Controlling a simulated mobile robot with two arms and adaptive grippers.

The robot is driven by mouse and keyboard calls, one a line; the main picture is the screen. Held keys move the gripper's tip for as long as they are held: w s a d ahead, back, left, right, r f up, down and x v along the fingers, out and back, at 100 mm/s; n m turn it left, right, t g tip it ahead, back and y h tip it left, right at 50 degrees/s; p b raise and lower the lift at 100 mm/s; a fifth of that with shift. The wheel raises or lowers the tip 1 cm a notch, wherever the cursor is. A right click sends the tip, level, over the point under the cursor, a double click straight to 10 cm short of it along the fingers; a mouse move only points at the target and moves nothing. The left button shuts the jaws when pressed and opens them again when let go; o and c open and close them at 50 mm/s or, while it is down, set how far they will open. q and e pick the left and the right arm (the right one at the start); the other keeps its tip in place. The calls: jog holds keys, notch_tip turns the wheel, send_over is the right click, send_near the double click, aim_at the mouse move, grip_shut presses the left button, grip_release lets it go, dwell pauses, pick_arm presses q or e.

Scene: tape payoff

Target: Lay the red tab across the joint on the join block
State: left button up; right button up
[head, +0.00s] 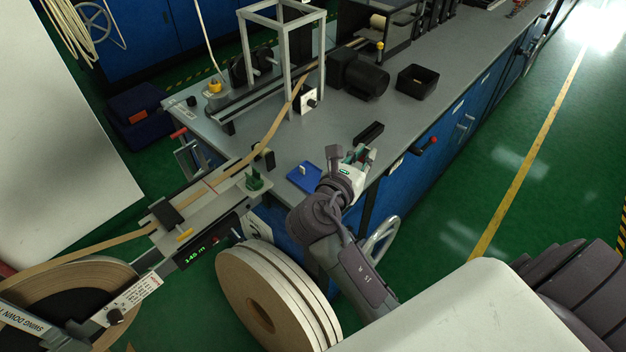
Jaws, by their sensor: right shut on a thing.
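The join block (226,199) is a pale grey plate at the bench's left end. Tan tape (262,146) runs across it, with a thin reddish mark near the middle, too small to identify as joint or tab. My right gripper (364,155) is over the bench's front edge, to the right of the join block and well apart from it. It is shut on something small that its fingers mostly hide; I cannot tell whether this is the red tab. My left gripper is not in view.
A blue pad (304,178) with a small pale piece lies left of my right gripper. A black bar (369,132) lies just behind it. A green piece (254,180) stands at the join block's right end. Large tape rolls (267,290) stand below.

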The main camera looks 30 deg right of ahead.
dwell(0.3)
send_over(309, 187)
notch_tip(309, 187, down, 7)
jog(key=shift+d+r+b, duration=0.1)
jog(key=shift+d+b, duration=0.05)
jog(key=shift+b, duration=0.25)
jog(key=shift+w+f, duration=0.1)
jog(key=shift+f, duration=0.1)
notch_tip(309, 187, down, 3)
jog(key=shift+f+p, duration=0.15)
jog(key=shift+p, duration=0.45)
jog(key=shift+f, duration=0.1)
jog(key=shift+f, duration=0.15)
jog(key=o, duration=0.6)
jog(key=shift+o, duration=0.2)
